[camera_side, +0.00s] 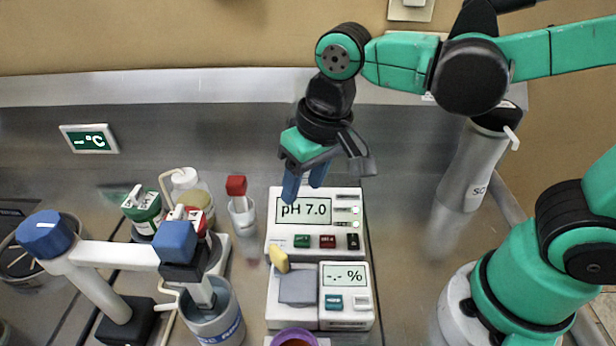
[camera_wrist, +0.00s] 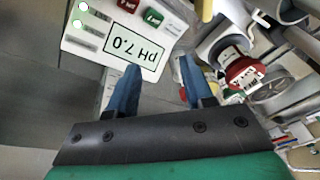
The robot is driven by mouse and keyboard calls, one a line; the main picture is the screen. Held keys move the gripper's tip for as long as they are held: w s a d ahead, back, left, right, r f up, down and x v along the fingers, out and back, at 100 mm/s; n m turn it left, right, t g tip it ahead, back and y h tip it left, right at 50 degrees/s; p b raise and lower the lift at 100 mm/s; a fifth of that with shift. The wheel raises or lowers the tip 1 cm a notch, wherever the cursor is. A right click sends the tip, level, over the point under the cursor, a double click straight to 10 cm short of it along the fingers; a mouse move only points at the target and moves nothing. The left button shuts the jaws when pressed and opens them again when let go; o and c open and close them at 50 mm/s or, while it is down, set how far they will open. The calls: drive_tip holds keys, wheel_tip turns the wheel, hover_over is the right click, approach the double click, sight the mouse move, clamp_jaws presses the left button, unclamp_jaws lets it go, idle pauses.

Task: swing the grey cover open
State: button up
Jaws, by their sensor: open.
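The grey cover (camera_side: 297,289) is a flat panel on the left part of the white "-.- %" meter (camera_side: 346,300) in the side view. A yellow piece (camera_side: 279,260) stands at its back left corner. The cover appears closed. My gripper (camera_side: 304,190) is open and empty, with blue fingers pointing down. It is in front of or above the pH 7.0 meter (camera_side: 263,235), behind and above the cover and apart from it. In the wrist view the open fingers (camera_wrist: 159,70) show beside the upside-down pH display (camera_wrist: 133,42). I cannot make out the cover there.
A purple-rimmed cup (camera_side: 294,338) stands in front of the percent meter.

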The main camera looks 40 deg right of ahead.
sight(278, 251)
drive_tip(key=a, duration=0.2)
drive_tip(key=s+a+f+g, duration=0.1)
drive_tip(key=a, duration=0.1)
drive_tip(key=a+g+h, duration=0.1)
drive_tip(key=a, duration=0.1)
drive_tip(key=shift+s+a+f, duration=0.15)
drive_tip(key=shift+s+f, duration=0.2)
drive_tip(key=shift+f, duration=2.75)
clamp_jaws()
